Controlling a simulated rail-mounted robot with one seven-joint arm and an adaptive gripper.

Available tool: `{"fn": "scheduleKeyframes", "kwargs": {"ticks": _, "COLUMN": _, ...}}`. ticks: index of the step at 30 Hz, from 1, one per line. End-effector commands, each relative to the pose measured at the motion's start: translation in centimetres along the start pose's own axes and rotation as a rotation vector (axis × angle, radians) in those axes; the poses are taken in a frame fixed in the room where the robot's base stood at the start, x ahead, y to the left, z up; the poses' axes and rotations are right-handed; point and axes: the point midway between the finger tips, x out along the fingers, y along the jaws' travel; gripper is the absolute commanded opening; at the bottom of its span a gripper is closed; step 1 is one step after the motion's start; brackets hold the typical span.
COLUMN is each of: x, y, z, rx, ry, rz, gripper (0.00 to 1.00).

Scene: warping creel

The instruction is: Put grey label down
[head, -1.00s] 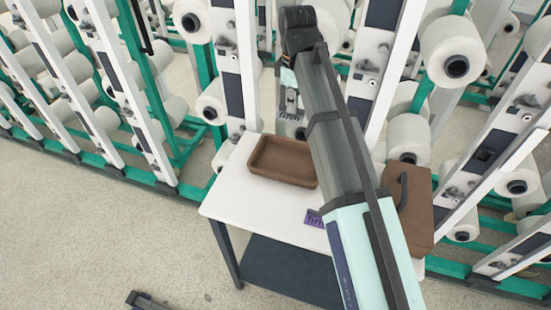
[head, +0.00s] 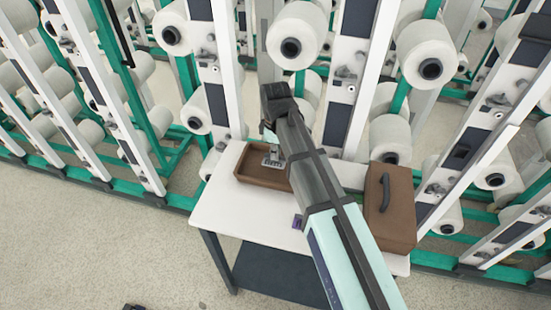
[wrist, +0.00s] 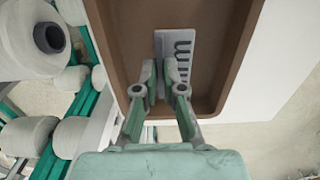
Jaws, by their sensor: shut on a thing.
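The grey label (wrist: 178,48) is a small flat plate with dark printed marks. It also shows in the head view (head: 273,160), over the brown tray. My gripper (wrist: 165,80) is shut on the label, with a finger on each side of its near part. The brown tray (head: 250,183) is a shallow rectangular box on the white table; its rim also shows in the wrist view (wrist: 244,50). The label is over the tray's inside. I cannot tell whether it touches the tray floor. My arm hides the tray's right end in the head view.
The white table (head: 225,215) carries a brown case with a dark handle (head: 395,215) at right and a purple label (head: 297,222), partly hidden by my arm. Creel posts with white yarn bobbins (head: 293,48) stand close behind the table.

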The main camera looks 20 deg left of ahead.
Motion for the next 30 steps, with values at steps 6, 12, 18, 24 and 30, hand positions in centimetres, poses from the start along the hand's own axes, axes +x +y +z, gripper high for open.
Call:
{"fn": "scheduleKeyframes", "kwargs": {"ticks": 6, "x": 2.1, "y": -0.1, "z": 0.0, "rx": 0.0, "ry": -0.001, "rz": -0.002, "gripper": 0.0}}
{"fn": "scheduleKeyframes", "kwargs": {"ticks": 12, "x": 3.7, "y": -0.1, "z": 0.0, "rx": 0.0, "ry": -0.001, "rz": -0.001, "gripper": 0.0}}
{"fn": "scheduleKeyframes", "kwargs": {"ticks": 18, "x": 3.7, "y": 0.0, "z": 0.0, "rx": 0.0, "ry": 0.0, "rz": 0.0, "gripper": 0.0}}
{"fn": "scheduleKeyframes", "kwargs": {"ticks": 24, "x": 3.8, "y": 0.0, "z": 0.0, "rx": 0.0, "ry": 0.0, "rz": -0.001, "gripper": 0.33}}
{"fn": "scheduleKeyframes", "kwargs": {"ticks": 30, "x": 3.8, "y": 0.0, "z": 0.0, "rx": 0.0, "ry": 0.0, "rz": -0.001, "gripper": 0.33}}
